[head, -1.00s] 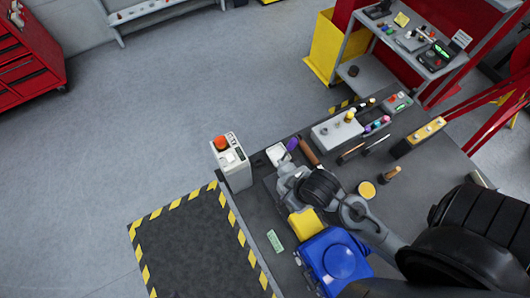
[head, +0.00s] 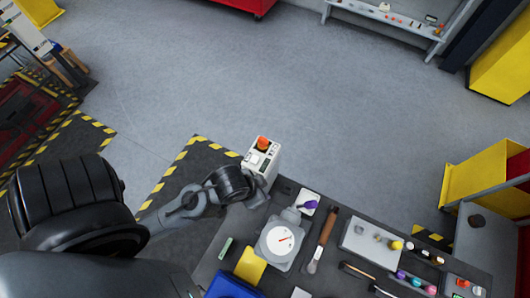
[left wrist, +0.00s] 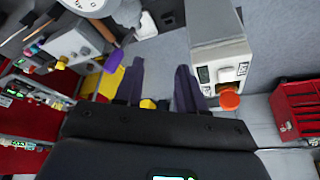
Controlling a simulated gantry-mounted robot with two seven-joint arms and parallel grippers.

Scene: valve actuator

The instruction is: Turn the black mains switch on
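A pale control box (head: 262,160) with an orange button (head: 263,143) on top stands at the table's far left corner. It also shows in the left wrist view (left wrist: 218,32), right of my fingers, with its button (left wrist: 230,101) and a small panel with dark and white parts. I cannot tell which part is the black mains switch. My left gripper (left wrist: 158,86) is open, its two dark fingers apart with nothing between them. In the head view my left gripper (head: 256,196) is beside the box's near side; its fingertips are hard to make out. My right gripper is not in view.
A grey gauge unit (head: 280,240), a purple-tipped item (head: 310,204), a brown-handled brush (head: 327,228) and a white block with knobs (head: 371,243) are on the dark table. A yellow block (head: 250,265) lies nearer. The floor beyond the table is clear.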

